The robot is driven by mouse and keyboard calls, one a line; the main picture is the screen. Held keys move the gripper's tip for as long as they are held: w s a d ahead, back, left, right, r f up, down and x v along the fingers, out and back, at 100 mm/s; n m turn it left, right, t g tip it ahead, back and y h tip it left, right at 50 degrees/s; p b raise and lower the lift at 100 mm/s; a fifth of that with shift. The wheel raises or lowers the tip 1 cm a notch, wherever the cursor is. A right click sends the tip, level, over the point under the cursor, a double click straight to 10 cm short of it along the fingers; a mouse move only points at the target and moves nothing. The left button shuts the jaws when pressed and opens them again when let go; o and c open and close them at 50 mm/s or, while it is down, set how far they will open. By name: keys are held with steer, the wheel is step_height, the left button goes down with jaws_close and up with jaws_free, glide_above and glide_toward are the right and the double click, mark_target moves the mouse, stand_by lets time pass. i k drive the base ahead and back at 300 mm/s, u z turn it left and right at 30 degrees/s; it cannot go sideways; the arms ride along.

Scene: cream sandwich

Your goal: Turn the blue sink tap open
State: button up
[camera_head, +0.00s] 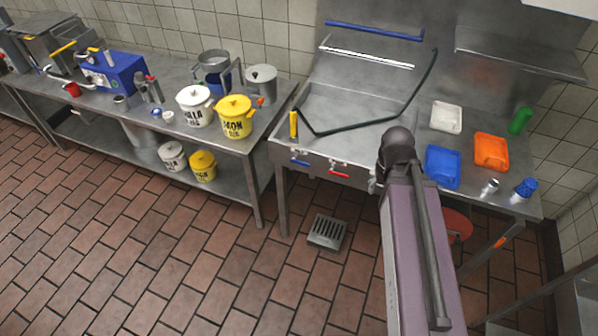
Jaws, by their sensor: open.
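The blue sink tap (300,162) is a small blue handle on the front face of the steel sink unit (322,165), near its left end. It is small in view, and I cannot tell how far it is turned. A red tap handle (339,174) sits to its right on the same front. My gripper is not in view. Part of my own purple and dark arm stands in the foreground, right of both handles, and covers the right part of the sink front.
A dark hose (380,121) loops over the sink top. Blue (442,167) and orange (491,151) trays lie on the right counter. The left bench (255,125) holds pots and a blue machine (112,72). A floor drain (327,232) lies before the sink; the tiled floor at left is clear.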

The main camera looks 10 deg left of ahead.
mark_target(293, 161)
steer(key=k, duration=0.45)
steer(key=u, duration=0.6)
steer(key=i, duration=1.2)
steer(key=u, duration=0.7)
